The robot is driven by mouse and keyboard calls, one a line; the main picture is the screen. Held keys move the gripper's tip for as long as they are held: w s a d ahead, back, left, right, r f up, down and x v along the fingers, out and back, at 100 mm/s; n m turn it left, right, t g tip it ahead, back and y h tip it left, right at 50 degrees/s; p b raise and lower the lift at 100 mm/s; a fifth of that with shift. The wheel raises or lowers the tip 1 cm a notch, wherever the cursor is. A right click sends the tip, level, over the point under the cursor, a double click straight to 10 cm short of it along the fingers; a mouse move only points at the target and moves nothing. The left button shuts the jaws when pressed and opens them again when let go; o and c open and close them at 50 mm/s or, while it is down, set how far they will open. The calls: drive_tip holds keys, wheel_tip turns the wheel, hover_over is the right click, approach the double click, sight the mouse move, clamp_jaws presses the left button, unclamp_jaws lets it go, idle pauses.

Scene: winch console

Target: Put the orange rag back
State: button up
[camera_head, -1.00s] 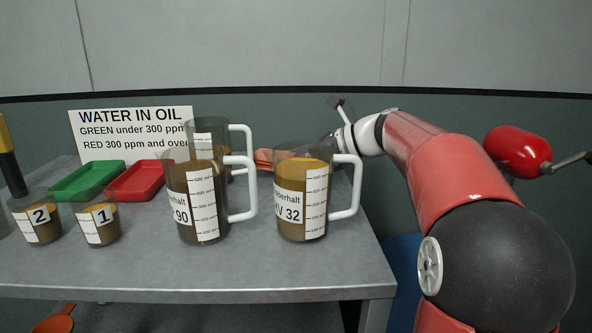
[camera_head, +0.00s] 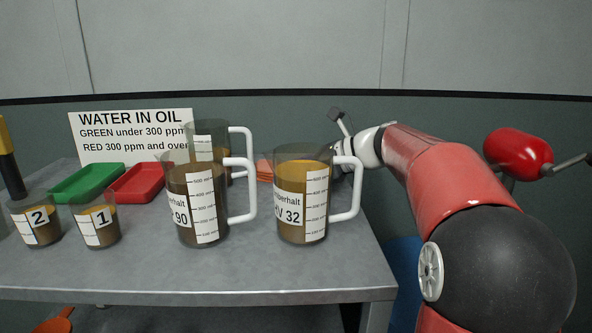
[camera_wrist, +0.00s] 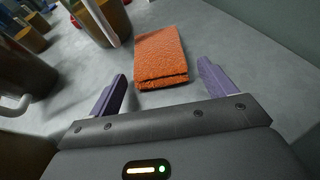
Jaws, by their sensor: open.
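The orange rag (camera_wrist: 160,58) lies folded flat on the grey table in the wrist view. In the head view only a small edge of the rag (camera_head: 264,171) shows, between the jugs. My gripper (camera_wrist: 162,88) is open, its two purple fingers apart on either side of the rag's near end. The rag lies mostly beyond the fingertips, and no finger visibly grips it. In the head view my gripper's fingers are hidden behind the front right jug (camera_head: 290,225).
Another front jug (camera_head: 182,222) and one behind it stand left of the rag. Two small cups, (camera_head: 40,232) and (camera_head: 100,232), a green tray (camera_head: 88,183), a red tray (camera_head: 138,182) and a sign (camera_head: 130,122) are further left. Bare table lies around the rag.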

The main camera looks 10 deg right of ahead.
drive_tip(key=v, duration=1.2)
drive_tip(key=shift+r+p, duration=0.1)
drive_tip(key=shift+p, duration=0.3)
